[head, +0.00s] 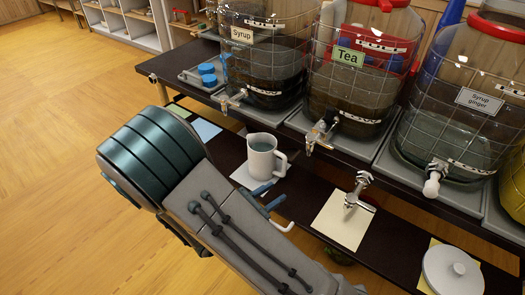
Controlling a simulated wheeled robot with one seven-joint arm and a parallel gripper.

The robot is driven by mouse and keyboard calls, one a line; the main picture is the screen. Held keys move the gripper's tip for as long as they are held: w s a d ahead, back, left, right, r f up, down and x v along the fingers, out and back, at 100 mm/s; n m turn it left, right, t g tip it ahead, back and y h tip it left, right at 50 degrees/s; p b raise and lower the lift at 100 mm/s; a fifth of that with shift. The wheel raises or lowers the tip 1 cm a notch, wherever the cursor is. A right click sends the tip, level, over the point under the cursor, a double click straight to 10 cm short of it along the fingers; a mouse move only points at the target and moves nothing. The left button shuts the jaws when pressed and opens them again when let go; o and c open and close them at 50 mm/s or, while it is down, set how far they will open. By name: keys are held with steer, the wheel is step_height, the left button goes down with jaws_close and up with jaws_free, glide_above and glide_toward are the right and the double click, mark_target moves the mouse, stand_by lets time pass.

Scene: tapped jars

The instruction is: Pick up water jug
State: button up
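The water jug (262,158) is a pale pitcher with its handle on the right and bluish-grey liquid inside. It stands upright on a white sheet on the dark lower shelf, in front of the jars. My arm (230,215) crosses the foreground to the left of and below the jug, apart from it in the picture. My gripper cannot be made out. Blue pieces and a white hooked piece (276,220) show at the arm's edge just below the jug. I cannot tell what they belong to.
Tapped jars of Syrup (264,75), Tea (350,85) and Syrup ginger (465,115) stand on the upper shelf, their taps overhanging the front. A metal tap-like piece (356,190) is right of the jug. A round white lid (452,272) lies at the lower right. The left floor is clear.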

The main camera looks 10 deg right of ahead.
mark_target(284, 165)
steer(key=a+n+t, duration=0.1)
steer(key=w+a+n+t, duration=0.1)
steer(key=a+n+t+y, duration=0.1)
steer(key=shift+w+a+n+t, duration=0.1)
steer(key=shift+w+n+t, duration=0.2)
steer(key=x, duration=0.8)
steer(key=shift+a+f, duration=0.1)
steer(key=shift+f, duration=0.05)
steer(key=shift+b+x, duration=0.65)
steer(key=shift+x, duration=2.15)
steer(key=shift+w+a, duration=0.1)
jaws_close()
steer(key=shift+r, duration=0.2)
